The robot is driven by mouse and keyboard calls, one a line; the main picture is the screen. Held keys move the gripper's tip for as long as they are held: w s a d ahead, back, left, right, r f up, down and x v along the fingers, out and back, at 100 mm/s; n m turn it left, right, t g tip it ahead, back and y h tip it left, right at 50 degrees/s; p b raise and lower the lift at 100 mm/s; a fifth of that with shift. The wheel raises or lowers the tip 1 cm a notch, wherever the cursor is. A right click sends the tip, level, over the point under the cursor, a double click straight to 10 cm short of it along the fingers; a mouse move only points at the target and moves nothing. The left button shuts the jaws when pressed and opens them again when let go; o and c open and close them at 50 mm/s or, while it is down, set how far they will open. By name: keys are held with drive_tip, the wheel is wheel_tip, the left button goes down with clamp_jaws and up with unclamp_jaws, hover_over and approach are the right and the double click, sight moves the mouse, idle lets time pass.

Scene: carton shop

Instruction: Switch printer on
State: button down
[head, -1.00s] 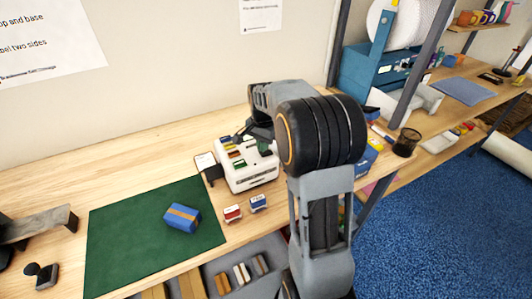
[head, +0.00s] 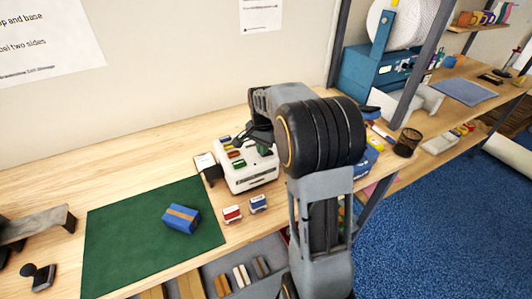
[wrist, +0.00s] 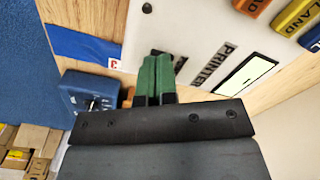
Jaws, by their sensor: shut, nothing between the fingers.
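The printer (head: 245,183) is a white box on the bench with coloured keys on top and a pale label at its left end. In the wrist view its white panel (wrist: 200,22) carries a "PRINTER" label (wrist: 212,64) beside a black-framed pale rectangle (wrist: 246,74). I cannot tell whether that rectangle is a switch or a window. My gripper (wrist: 158,62) is shut and empty, its green fingertips over the panel, left of the label. I cannot tell if they touch it. In the head view my arm hides the printer's right side and most of the gripper.
A green mat (head: 120,245) with a blue taped box (head: 181,219) lies to the left. Red (head: 232,214) and blue (head: 258,203) stamp-like blocks stand in front of the printer. A blue device with a knob (wrist: 92,103) shows in the wrist view. A shelf post (head: 418,68) stands at right.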

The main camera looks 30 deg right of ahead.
drive_tip(key=shift+f, duration=0.15)
drive_tip(key=shift+r+p, duration=2.8)
drive_tip(key=shift+r, duration=0.75)
